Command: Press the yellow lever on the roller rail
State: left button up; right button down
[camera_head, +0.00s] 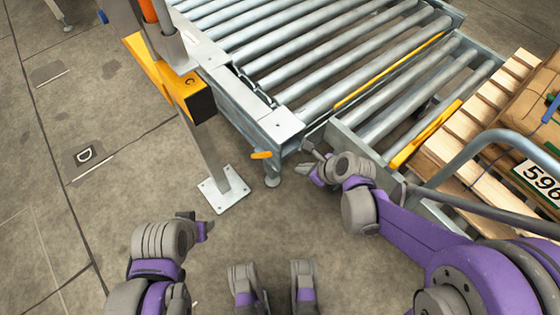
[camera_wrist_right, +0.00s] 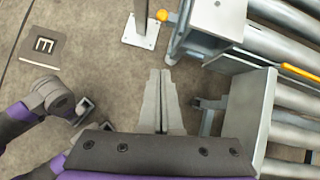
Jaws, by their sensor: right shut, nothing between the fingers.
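The yellow lever (camera_head: 261,155) sticks out from the near end of the roller rail (camera_head: 278,128), low beside its support leg. It also shows at the top of the right wrist view (camera_wrist_right: 162,15). My right gripper (camera_head: 304,165) is shut and empty, a short way right of the lever and apart from it. In the right wrist view its closed fingers (camera_wrist_right: 160,76) point toward the rail's end, with the lever beyond the tips. My left gripper (camera_head: 205,229) is low over the floor, left of the lever and well apart from it; its finger gap is unclear.
A yellow-black box (camera_head: 196,97) sits on a post with a white floor plate (camera_head: 224,189), left of the lever. A second roller section (camera_head: 350,141) adjoins at right. A wooden pallet (camera_head: 463,137) with cartons (camera_head: 520,115) stands at right. The floor in front is clear.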

dwell(0.3)
jog(key=w+a+f+b, duration=0.2)
jog(key=w+a+f, duration=0.4)
jog(key=w, duration=0.1)
jog(key=shift+a+f+b, duration=0.15)
jog(key=shift+a+b, duration=0.15)
jog(key=shift+a, duration=0.1)
jog(key=shift+w, duration=0.15)
